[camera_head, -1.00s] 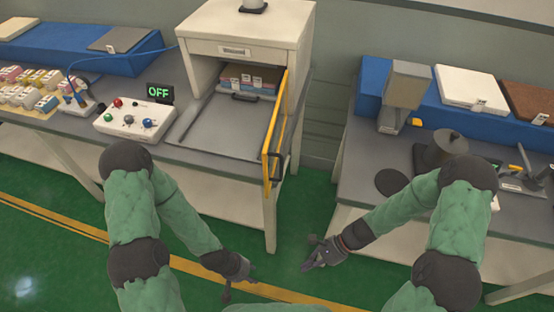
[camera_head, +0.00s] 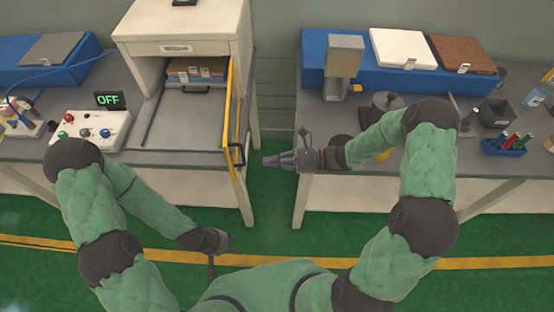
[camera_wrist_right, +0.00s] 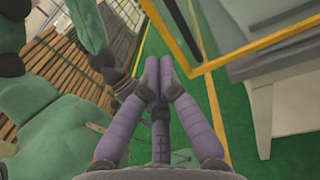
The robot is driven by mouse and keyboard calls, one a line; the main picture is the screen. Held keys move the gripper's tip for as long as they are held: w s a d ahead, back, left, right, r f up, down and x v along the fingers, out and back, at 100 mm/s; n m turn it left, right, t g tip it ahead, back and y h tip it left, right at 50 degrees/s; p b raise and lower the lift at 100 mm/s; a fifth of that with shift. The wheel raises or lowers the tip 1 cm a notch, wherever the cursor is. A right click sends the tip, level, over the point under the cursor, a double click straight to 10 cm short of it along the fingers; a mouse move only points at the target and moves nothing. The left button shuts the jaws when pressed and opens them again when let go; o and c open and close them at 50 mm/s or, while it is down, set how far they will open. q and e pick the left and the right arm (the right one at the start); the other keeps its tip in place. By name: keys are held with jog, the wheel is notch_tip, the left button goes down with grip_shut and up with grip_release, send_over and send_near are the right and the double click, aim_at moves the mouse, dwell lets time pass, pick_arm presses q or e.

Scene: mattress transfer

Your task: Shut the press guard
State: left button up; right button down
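The press guard (camera_head: 229,120), a yellow-framed panel, stands swung open at the right side of the white press (camera_head: 187,40), with a dark handle (camera_head: 236,155) near its free edge. The press opening is uncovered. My right gripper (camera_head: 268,161) is just right of the handle, pointing left at it, apart from it and empty. In the right wrist view its fingers (camera_wrist_right: 158,64) are together, and the yellow frame (camera_wrist_right: 255,47) lies just beyond them. My left gripper (camera_head: 212,268) hangs low over the floor, away from the press; its fingers are too small to read.
Between the tables is a floor gap.

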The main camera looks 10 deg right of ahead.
aim_at(231, 163)
jog(key=a, duration=0.3)
jog(key=w+a, duration=0.1)
jog(key=a, duration=0.2)
jog(key=a+b, duration=0.1)
jog(key=a, duration=0.2)
jog(key=shift+w+a, duration=0.1)
jog(key=shift+w, duration=0.2)
